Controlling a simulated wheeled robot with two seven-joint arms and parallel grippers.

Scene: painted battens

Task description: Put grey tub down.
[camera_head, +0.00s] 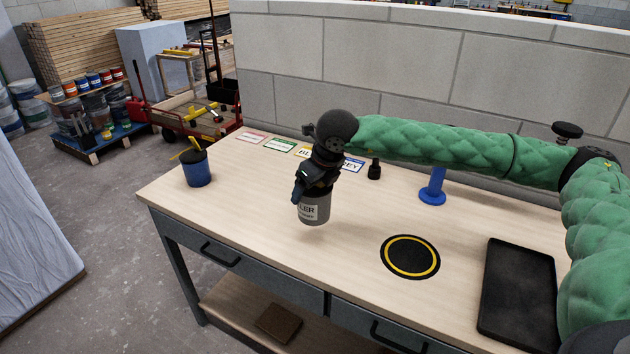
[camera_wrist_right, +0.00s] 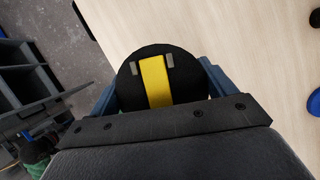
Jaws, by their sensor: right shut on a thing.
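The grey tub (camera_head: 314,209) has a white label, partly readable as "LER", and hangs upright below my right gripper (camera_head: 317,184) over the front middle of the bench. In the right wrist view its black lid with a yellow strip (camera_wrist_right: 156,80) sits between the two fingers of my right gripper (camera_wrist_right: 158,88). The gripper is shut on the tub. A faint shadow lies under it; I cannot tell for certain how far its base is from the bench top. A card reading "EY" (camera_head: 352,164) lies behind, partly hidden by my wrist. My left gripper is out of view.
A round black mat with a yellow ring (camera_head: 410,257) lies right of the tub, a black tray (camera_head: 517,290) farther right. A blue pot (camera_head: 197,169) stands left, a blue stand (camera_head: 432,187) and a small black peg (camera_head: 374,169) behind. Bench top (camera_head: 250,205) left of the tub is clear.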

